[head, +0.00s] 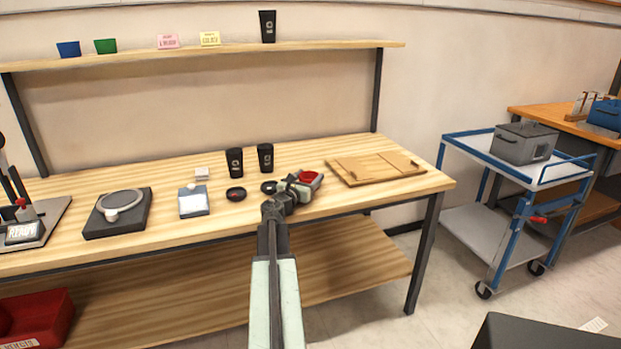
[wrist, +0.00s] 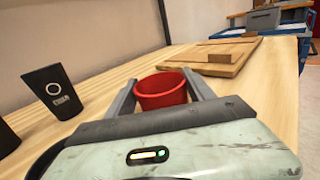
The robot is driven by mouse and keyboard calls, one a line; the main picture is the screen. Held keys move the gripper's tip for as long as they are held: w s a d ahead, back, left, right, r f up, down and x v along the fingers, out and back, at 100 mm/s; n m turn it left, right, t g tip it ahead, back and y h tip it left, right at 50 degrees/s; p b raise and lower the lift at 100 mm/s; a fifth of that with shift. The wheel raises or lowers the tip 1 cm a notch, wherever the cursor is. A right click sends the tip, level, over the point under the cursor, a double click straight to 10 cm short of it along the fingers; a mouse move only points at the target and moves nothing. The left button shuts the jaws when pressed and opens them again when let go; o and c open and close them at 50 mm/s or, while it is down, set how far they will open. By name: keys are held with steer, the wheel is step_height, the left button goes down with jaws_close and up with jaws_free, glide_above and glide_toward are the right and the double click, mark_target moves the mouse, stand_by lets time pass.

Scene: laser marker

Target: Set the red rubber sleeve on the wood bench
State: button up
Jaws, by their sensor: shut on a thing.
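The red rubber sleeve (wrist: 162,92) is an open ring or cup shape held between the two fingers of my gripper (wrist: 161,97) in the wrist view. In the head view the sleeve (head: 308,178) shows at the end of my gripper (head: 304,184), over the right half of the wood bench (head: 235,218). The bench top also shows in the wrist view (wrist: 252,102). I cannot tell whether the sleeve touches the bench top or is just above it.
A wooden board (head: 375,168) lies to the right of the sleeve. Two black cups (head: 265,158) stand behind and left, with black lids (head: 236,194) nearby. A blue cart (head: 520,165) stands off the bench's right end.

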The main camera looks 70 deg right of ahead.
steer(key=o, duration=1.3)
steer(key=shift+s+a+f, duration=0.25)
steer(key=shift+s+f, duration=0.05)
steer(key=shift+f, duration=0.2)
steer(key=shift+o, duration=0.2)
steer(key=shift+s+a, duration=0.1)
steer(key=shift+r+p, duration=0.4)
steer(key=shift+a, duration=0.25)
steer(key=a, duration=0.3)
steer(key=w+a, duration=0.1)
steer(key=a, duration=0.5)
steer(key=shift+w+a, duration=0.25)
steer(key=shift+a, duration=0.1)
steer(key=shift+w+a+r+p, duration=0.1)
steer(key=shift+a+p, duration=0.2)
steer(key=shift+a, duration=0.2)
